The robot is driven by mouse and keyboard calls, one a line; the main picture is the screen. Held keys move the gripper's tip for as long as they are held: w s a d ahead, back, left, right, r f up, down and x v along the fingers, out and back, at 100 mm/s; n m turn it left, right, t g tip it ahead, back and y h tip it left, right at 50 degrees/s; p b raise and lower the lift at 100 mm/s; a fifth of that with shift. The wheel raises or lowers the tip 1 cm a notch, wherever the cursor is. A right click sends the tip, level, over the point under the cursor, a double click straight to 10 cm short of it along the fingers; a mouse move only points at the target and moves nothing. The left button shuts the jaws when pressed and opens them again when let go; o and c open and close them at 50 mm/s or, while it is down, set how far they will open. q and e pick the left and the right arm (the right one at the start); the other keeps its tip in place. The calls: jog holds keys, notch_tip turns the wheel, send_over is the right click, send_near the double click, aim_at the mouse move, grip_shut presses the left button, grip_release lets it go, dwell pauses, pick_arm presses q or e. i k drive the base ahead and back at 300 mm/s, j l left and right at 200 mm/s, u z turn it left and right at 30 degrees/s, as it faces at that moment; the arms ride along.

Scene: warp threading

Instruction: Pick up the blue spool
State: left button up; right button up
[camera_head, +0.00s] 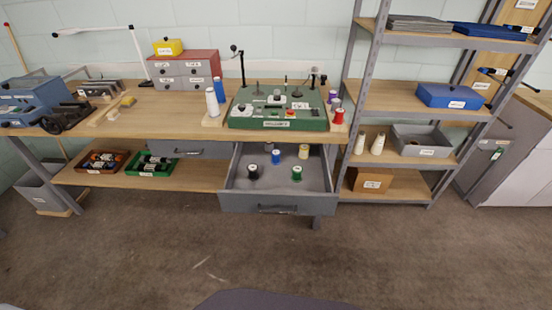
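A small blue spool (276,157) stands in the open grey drawer (276,202) under the workbench. Around it in the drawer are a black spool (253,171), a green spool (297,173), a yellow spool (303,151) and a dark spool (269,146). Another blue item (218,90), taller and spool-like, stands on the bench top behind a white cone of thread (212,102). Neither of my grippers shows in this view.
A green control board (277,124) sits on the bench (155,124) above the drawer, with purple and red spools (338,116) beside it. Grey shelving (400,102) stands close to the right. Green and brown trays (150,165) lie on the lower shelf. The floor in front is clear.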

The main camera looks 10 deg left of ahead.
aim_at(275, 154)
jog(key=i+l+u, duration=0.3)
jog(key=i+l, duration=0.2)
jog(key=i+l+u, duration=0.25)
jog(key=i+l, duration=0.4)
